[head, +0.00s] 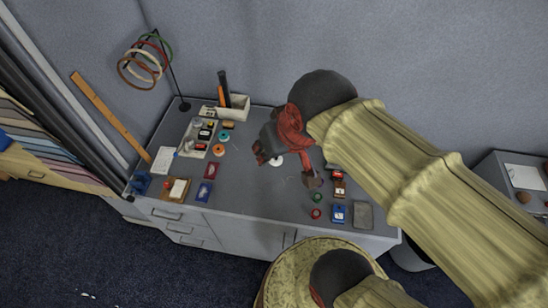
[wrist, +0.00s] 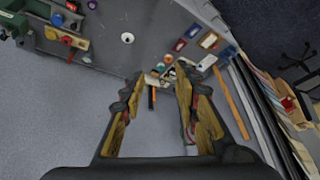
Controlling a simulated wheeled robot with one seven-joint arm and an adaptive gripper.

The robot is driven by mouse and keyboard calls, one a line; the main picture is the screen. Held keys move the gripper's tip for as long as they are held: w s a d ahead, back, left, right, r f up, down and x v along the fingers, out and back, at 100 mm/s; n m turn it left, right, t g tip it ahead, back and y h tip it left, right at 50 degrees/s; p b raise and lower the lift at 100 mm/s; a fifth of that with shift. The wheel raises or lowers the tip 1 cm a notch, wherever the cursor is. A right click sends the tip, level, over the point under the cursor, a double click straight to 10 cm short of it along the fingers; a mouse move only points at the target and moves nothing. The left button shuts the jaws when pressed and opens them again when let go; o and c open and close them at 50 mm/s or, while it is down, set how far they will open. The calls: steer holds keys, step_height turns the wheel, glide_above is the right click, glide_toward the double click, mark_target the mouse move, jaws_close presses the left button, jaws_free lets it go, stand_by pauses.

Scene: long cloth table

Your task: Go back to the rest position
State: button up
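My gripper (head: 268,148) hangs over the middle of the grey table (head: 250,195) in the head view, at the end of my arm, which reaches in from the right. Part of the gripper is hidden by my own red and dark wrist parts. In the wrist view my gripper (wrist: 160,88) has its two fingers spread well apart. Only the table's far tray and the wall show between them, so it holds nothing. A small white round piece (head: 275,161) lies close below the gripper in the head view; in the wrist view it lies ahead of the fingertips.
A white tray (head: 234,112) with dark upright things stands at the back edge. A ring stand (head: 173,78) and a wooden strip (head: 110,118) are at the left. Small blue, red and green items lie near the front right, around a grey pad (head: 363,215). The table's middle front is clear.

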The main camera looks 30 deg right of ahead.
steer(key=shift+s+a+f+n, duration=0.2)
steer(key=shift+s+f+n, duration=0.05)
steer(key=shift+s, duration=0.2)
steer(key=shift+s+a+f+n, duration=0.15)
steer(key=shift+s+f+n, duration=0.1)
steer(key=shift+s, duration=0.2)
step_height(320, 180, down, 14)
steer(key=b, duration=1.4)
steer(key=shift+f+b, duration=0.25)
steer(key=shift+b, duration=0.05)
